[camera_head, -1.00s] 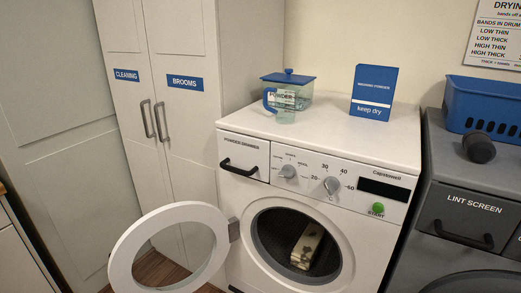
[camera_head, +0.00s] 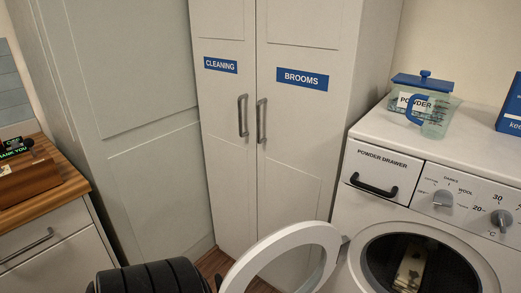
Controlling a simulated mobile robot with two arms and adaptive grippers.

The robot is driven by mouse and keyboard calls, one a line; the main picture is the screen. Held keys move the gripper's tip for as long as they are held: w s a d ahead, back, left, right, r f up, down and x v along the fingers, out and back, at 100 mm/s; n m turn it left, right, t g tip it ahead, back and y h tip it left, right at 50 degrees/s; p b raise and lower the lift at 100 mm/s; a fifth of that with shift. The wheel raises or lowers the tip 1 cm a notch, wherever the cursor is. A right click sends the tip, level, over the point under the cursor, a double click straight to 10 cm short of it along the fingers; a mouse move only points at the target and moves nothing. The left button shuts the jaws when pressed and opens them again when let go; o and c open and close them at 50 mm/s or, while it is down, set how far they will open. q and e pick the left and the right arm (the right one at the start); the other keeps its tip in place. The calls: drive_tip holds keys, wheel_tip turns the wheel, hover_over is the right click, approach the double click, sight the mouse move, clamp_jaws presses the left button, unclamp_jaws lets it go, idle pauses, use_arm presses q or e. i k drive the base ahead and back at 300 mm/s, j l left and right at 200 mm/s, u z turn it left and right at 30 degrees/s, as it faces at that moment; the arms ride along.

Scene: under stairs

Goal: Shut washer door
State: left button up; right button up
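The white washer (camera_head: 350,215) stands at the right, its right side cut off by the frame. Its round white door (camera_head: 250,262) is swung open to the left, standing out from the front. The door's lower part is cut off by the bottom edge. Through the open port, a pale bar-shaped item (camera_head: 411,266) shows inside the dark drum (camera_head: 450,270). A black ribbed part of my arm shows at the bottom edge, just left of the door; I cannot tell whether they touch. No fingertips of either gripper are in view.
A tall cabinet (camera_head: 225,140) labelled cleaning and brooms stands behind the door. The powder drawer (camera_head: 381,172) is shut. A powder box (camera_head: 411,102) and a clear cup (camera_head: 440,116) sit on the washer. A wood-topped counter (camera_head: 62,184) stands at the left.

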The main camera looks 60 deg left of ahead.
sight(334, 247)
drive_tip(key=j+z, duration=0.15)
drive_tip(key=j, duration=0.3)
drive_tip(key=k+j+z, duration=0.1)
drive_tip(key=j, duration=0.35)
drive_tip(key=k+j+z, duration=0.15)
drive_tip(key=j, duration=0.3)
drive_tip(key=k+j+z, duration=0.15)
drive_tip(key=j, duration=0.3)
drive_tip(key=k+j+z, duration=0.1)
drive_tip(key=j, duration=0.3)
drive_tip(key=i+j+z, duration=0.2)
drive_tip(key=j, duration=0.8)
drive_tip(key=k+l, duration=0.05)
drive_tip(key=k, duration=0.05)
